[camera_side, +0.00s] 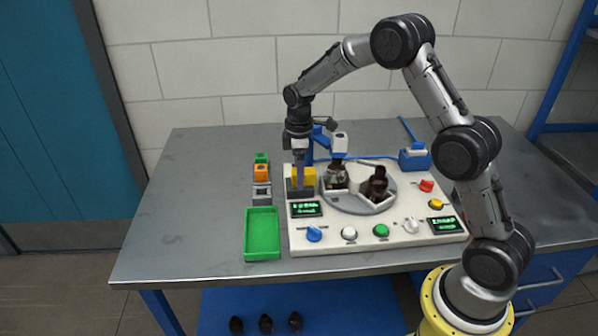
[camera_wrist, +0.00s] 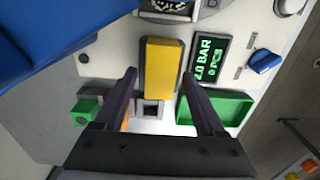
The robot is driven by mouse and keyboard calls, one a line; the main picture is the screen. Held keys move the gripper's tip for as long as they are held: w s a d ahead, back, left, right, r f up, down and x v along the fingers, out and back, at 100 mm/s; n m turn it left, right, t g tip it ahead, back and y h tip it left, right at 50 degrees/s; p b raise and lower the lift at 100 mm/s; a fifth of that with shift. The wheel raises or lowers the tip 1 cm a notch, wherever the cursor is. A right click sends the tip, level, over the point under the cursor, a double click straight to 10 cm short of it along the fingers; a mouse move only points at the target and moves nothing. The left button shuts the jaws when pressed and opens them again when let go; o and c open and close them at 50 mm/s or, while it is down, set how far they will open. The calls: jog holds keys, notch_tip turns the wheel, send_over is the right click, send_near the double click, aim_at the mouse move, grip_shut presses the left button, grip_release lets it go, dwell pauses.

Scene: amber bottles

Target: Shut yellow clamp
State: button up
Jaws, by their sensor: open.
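The yellow clamp (camera_side: 303,177) is a yellow block on a grey base at the back left of the white panel. In the wrist view the yellow clamp (camera_wrist: 164,66) shows as a long upright bar. My gripper (camera_side: 299,163) points down at the clamp from above. In the wrist view my gripper (camera_wrist: 158,74) is open, its dark fingers apart, with the yellow bar showing between and just beyond the tips. Whether a finger touches it I cannot tell. In the side view the gripper partly hides the clamp.
A round turntable (camera_side: 352,201) with dark amber bottles (camera_side: 377,184) is right of the clamp. A green tray (camera_side: 262,234) and green, orange (camera_side: 261,172) and grey blocks stand left of the panel. A blue arm-like fixture (camera_side: 320,139) rises close behind. The table's left side is clear.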

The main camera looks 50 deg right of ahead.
grip_shut()
dwell(1.4)
